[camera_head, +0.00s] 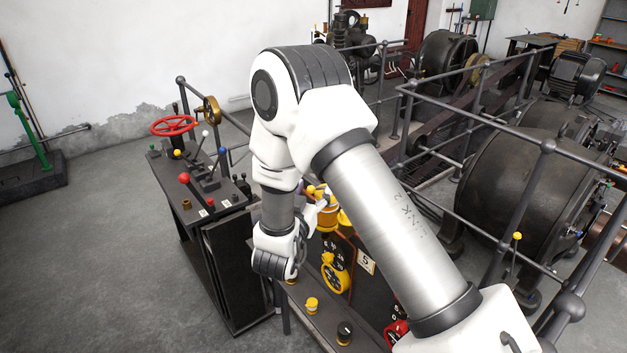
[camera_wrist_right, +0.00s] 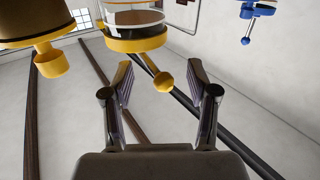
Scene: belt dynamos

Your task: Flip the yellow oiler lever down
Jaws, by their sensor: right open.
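The oiler (camera_wrist_right: 135,40) shows at the top of the right wrist view as a clear cup with yellow bands. Its yellow lever, a short rod with a round yellow knob (camera_wrist_right: 163,82), sticks out from the lower band. My right gripper (camera_wrist_right: 161,75) is open, with one finger on either side of the knob and a gap to each. I cannot tell how deep the knob sits between the fingers. In the head view the yellow oiler (camera_head: 327,217) stands on the console beside my right wrist, partly hidden by my arm. My left gripper is not in view.
A second yellow cup (camera_wrist_right: 35,55) is left of the oiler, and a blue-knobbed fitting (camera_wrist_right: 248,12) is at upper right. Railings (camera_head: 547,146) and a large dynamo (camera_head: 515,185) stand right.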

